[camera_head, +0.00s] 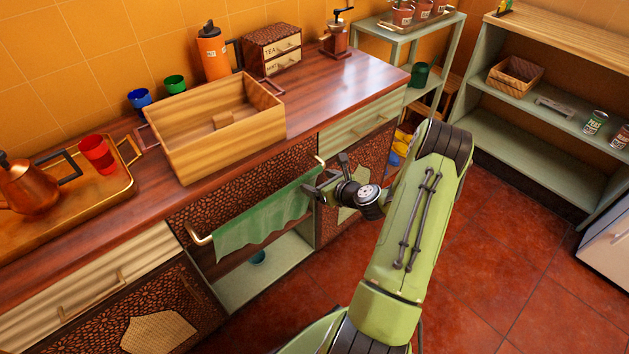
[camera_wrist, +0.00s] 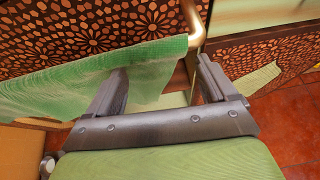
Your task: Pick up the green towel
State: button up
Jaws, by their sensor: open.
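The green towel (camera_head: 264,222) hangs over a brass rail (camera_head: 203,238) on the front of the counter, above an open shelf space. In the wrist view the towel (camera_wrist: 70,90) fills the left side, and its right end is close to my gripper. My gripper (camera_head: 312,187) is at the towel's right end, near the right end of the rail. In the wrist view my gripper (camera_wrist: 160,82) is open, with the left finger overlapping the towel and the right finger to the right of the towel's edge. I cannot tell whether the left finger touches the cloth.
A wooden crate (camera_head: 270,103) stands on the counter above the towel. A copper tray (camera_head: 120,185) with a kettle (camera_head: 28,190) and red cup (camera_head: 97,154) is at the left. The brass rail's curved end (camera_wrist: 200,25) is near my fingers. The red tiled floor (camera_head: 500,260) is clear at the right.

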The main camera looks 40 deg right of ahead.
jog(key=shift+w, duration=0.85)
jog(key=shift+r, duration=0.15)
grip_shut()
jog(key=shift+r, duration=0.1)
notch_tip(320, 180, up, 20)
jog(key=p, duration=1.9)
jog(key=shift+s, duration=0.2)
